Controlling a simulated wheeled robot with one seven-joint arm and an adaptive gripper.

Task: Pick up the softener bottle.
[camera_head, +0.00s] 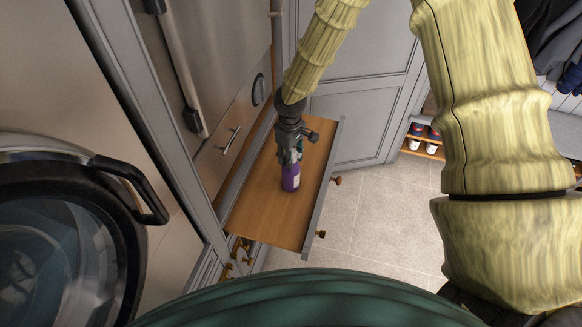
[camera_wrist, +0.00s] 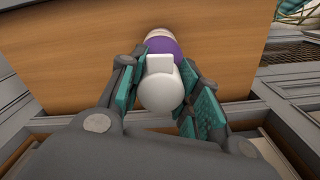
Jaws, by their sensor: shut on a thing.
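The softener bottle (camera_head: 291,178) is purple with a pale label and stands upright in or just above the open wooden drawer (camera_head: 262,212). In the wrist view its white cap (camera_wrist: 161,86) and purple shoulder (camera_wrist: 163,46) show between the fingers. My gripper (camera_head: 290,157) comes down on it from above and hides its top in the head view. The teal-padded fingers of my gripper (camera_wrist: 160,95) are shut on the bottle near its cap, one on each side. I cannot tell whether the bottle's base touches the drawer bottom.
The drawer's front panel (camera_head: 323,190) has two knobs and sticks out over the tiled floor (camera_head: 375,215). A round-doored washer (camera_head: 60,240) stands at the left. Shoes (camera_head: 424,138) sit on a shelf at the right. The drawer around the bottle is bare.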

